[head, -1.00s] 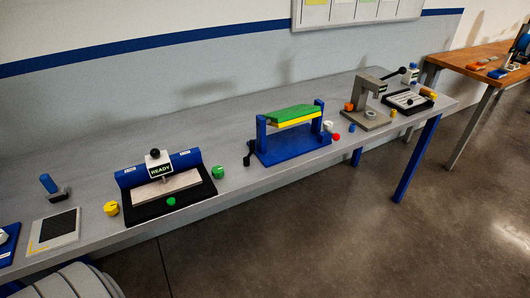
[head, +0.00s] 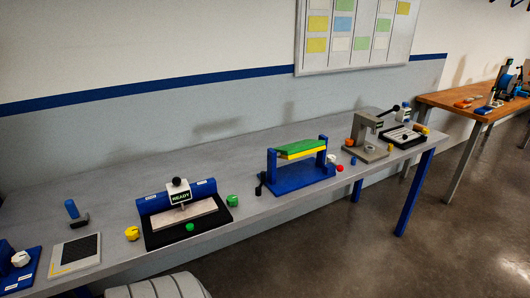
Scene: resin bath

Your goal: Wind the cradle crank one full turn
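The cradle (head: 300,175) stands on the grey bench in the middle of the head view. It has a blue base with two blue uprights, and a green and yellow slab (head: 301,149) lies across them. A black crank (head: 259,188) hangs at the left upright, with its knob low. A white knob (head: 331,160) and a red knob (head: 340,168) are at the cradle's right side. Neither of my grippers is in view.
A press marked READY (head: 180,198) stands left of the cradle, with a green knob (head: 232,200) between them. A grey stand (head: 366,140) and a tray (head: 400,136) are to the right. Open floor (head: 350,255) lies in front of the bench (head: 110,190).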

